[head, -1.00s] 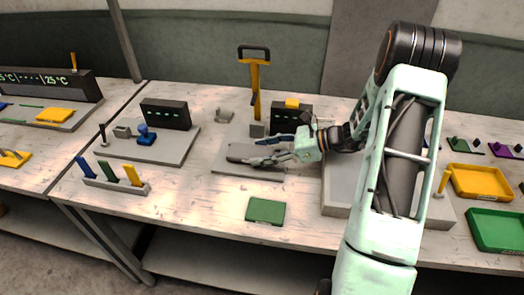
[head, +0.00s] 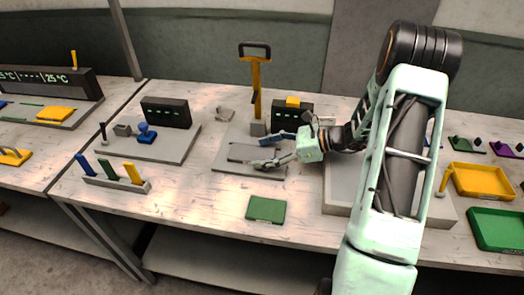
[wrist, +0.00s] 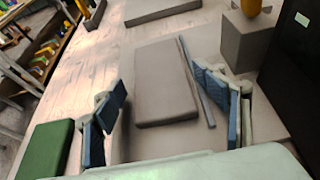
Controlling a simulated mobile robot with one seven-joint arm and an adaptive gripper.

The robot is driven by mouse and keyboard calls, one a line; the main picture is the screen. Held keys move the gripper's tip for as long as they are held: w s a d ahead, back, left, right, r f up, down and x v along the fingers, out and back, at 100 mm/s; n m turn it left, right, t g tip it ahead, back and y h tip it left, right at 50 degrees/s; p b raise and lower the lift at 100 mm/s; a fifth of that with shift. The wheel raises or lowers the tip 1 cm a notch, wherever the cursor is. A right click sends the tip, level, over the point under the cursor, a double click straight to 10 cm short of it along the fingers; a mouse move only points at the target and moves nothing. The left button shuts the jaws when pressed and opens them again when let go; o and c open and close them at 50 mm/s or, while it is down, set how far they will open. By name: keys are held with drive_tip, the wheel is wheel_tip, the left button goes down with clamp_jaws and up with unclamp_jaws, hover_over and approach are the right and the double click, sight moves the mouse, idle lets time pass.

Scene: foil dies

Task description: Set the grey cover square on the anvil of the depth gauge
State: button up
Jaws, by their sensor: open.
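The grey cover (head: 245,153) is a flat slab lying on the grey base plate (head: 222,163) of what looks like the depth gauge, beneath the yellow post (head: 256,95). In the wrist view the cover (wrist: 165,85) lies flat beside a thin grey strip (wrist: 197,83), nearly parallel to it, with a narrow gap. My gripper (head: 262,150) is open around the near part of the cover. In the wrist view its fingers stand apart on both sides, with visible gaps to the cover. I cannot make out a separate anvil under the cover.
A green slab (head: 266,209) lies in front. A rack with coloured pieces (head: 118,184) stands at left, yellow (head: 480,182) and green trays (head: 497,230) at right.

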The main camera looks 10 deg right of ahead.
drive_tip(key=v, duration=0.8)
drive_tip(key=b+v, duration=0.1)
drive_tip(key=v, duration=0.3)
drive_tip(key=shift+a+r, duration=0.1)
drive_tip(key=shift+r, duration=0.3)
drive_tip(key=shift+r, duration=0.1)
